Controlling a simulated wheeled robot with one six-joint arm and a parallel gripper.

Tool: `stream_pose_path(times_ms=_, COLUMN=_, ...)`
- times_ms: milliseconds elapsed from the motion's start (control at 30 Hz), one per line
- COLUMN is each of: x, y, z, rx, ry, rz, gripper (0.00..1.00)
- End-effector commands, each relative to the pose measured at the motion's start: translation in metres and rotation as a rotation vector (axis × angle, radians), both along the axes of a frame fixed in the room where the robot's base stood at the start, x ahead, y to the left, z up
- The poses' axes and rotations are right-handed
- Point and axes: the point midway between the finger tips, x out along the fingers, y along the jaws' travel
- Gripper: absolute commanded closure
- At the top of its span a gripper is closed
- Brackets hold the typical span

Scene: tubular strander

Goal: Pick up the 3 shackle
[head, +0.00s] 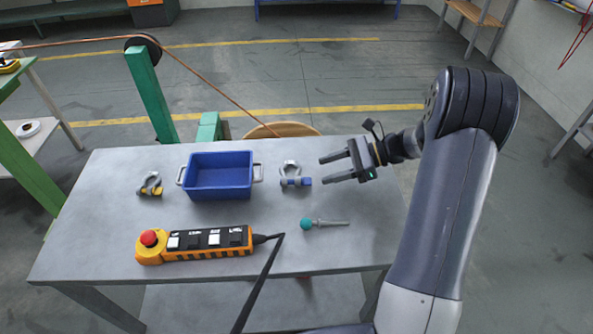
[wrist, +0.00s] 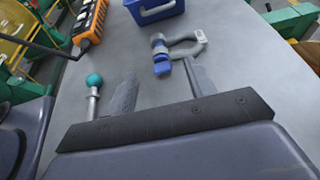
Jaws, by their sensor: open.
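A grey shackle with a blue pin (head: 293,175) lies on the table right of the blue bin. It also shows in the wrist view (wrist: 188,48), just beyond my fingertips, with a small pale marking on its bow too small to read. A second grey shackle with a yellow pin (head: 151,185) lies left of the bin. I cannot tell which one bears a 3. My gripper (head: 323,170) is open and empty, right of the blue-pin shackle and apart from it, fingers pointing left. In the wrist view its fingers (wrist: 158,75) are spread.
A blue bin (head: 219,177) with grey handles stands between the shackles. A yellow pendant control (head: 196,243) with a red button and black cable lies at the front. A teal-knobbed pin (head: 320,223) lies nearer the front than my gripper. The table (head: 110,215) has bare room between them.

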Motion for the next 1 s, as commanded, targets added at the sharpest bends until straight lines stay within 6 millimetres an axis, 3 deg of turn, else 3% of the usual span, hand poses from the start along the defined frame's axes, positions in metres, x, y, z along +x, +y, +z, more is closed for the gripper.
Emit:
stream_pose_path(times_ms=600, x=-0.001, y=0.073, z=-0.023, rx=-0.001, ry=0.001, rz=0.004, gripper=0.49)
stream_pose_path(times_ms=933, x=0.0, y=0.078, z=-0.027, rx=-0.003, ry=-0.001, rz=0.0, gripper=0.49)
stream_pose_path(times_ms=1000, x=0.0, y=0.078, z=-0.027, rx=-0.003, ry=-0.001, rz=0.0, gripper=0.54)
